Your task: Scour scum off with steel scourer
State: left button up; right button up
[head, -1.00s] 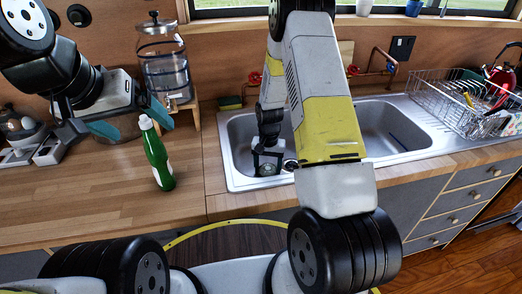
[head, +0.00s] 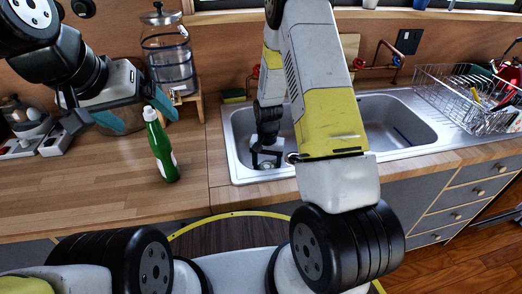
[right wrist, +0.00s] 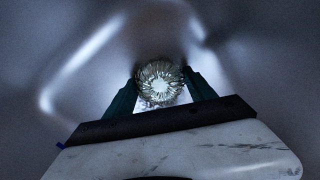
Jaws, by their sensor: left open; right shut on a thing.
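My right gripper (right wrist: 160,88) is shut on the steel scourer (right wrist: 160,82), a round coil of shiny metal strands, in the right wrist view. In the head view the right gripper (head: 266,158) reaches down into the left basin of the steel sink (head: 232,150), and the scourer (head: 267,165) shows small between its fingers. I cannot tell whether the scourer touches the basin floor. No scum can be made out; the wrist view is dim and blurred. My left gripper (head: 115,115) is open and empty above the wooden counter, left of a green bottle.
The green bottle (head: 160,146) stands on the counter (head: 90,185) left of the sink. A glass dispenser (head: 166,58) stands behind it. A sponge (head: 233,96) lies behind the sink. A wire dish rack (head: 465,98) stands at the right.

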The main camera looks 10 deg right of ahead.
aim_at(269, 157)
jog(key=shift+w+a+f, duration=0.1)
jog(key=shift+w, duration=3.85)
jog(key=shift+d, duration=1.35)
jog(key=shift+s+d, duration=0.15)
jog(key=shift+s, duration=4.5)
jog(key=shift+d, duration=1.45)
jog(key=shift+w+a, duration=0.2)
jog(key=shift+w, duration=4.55)
jog(key=shift+s+a, duration=0.1)
jog(key=shift+a, duration=1.25)
jog(key=shift+s, duration=2.45)
